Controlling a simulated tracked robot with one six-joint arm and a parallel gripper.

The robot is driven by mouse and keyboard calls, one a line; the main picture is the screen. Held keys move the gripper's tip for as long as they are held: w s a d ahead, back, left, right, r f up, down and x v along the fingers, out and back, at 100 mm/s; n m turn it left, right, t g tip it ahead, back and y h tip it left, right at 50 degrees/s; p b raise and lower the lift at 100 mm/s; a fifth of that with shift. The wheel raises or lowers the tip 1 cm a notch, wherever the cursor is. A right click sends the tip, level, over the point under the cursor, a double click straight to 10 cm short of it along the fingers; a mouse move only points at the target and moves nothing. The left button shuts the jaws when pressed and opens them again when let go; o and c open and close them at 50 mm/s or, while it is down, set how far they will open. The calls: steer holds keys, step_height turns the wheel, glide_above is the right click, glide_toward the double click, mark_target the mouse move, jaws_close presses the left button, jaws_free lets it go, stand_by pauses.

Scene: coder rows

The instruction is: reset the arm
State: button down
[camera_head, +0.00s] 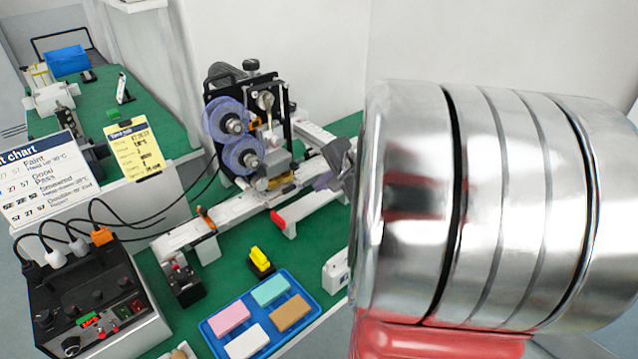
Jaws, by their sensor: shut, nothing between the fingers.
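My arm (500,205) fills the right side of the head camera view, very close to the lens. It shows as a large shiny metal cylinder with dark ring seams and a red part below it. It hides much of what lies behind it on the right.
A coder machine with purple reels (236,125) stands on a green bench behind a white conveyor rail. In front are a blue tray (212,333) with coloured blocks, a yellow-topped switch (260,262) and a black control box (90,308). A chart (45,178) and yellow card (135,150) stand left.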

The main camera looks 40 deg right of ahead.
steer(key=shift+a, duration=0.1)
steer(key=s+a+f+n+g, duration=0.1)
steer(key=s+a+n+g, duration=0.1)
steer(key=s+a+n, duration=0.3)
steer(key=s+a+f+n+g, duration=0.1)
steer(key=s+a+n+g, duration=0.15)
steer(key=a, duration=0.45)
steer(key=s+a+r+n+t, duration=0.1)
steer(key=s+a+r+n, duration=0.1)
steer(key=a+n, duration=0.3)
steer(key=s+a+r+n+t, duration=0.1)
steer(key=s+a+r+n, duration=0.2)
steer(key=a, duration=0.9)
steer(key=r+n, duration=0.2)
steer(key=shift+s+n, duration=0.25)
steer(key=shift+n, duration=0.1)
stand_by(0.6)
steer(key=c, duration=2.5)
jaws_free()
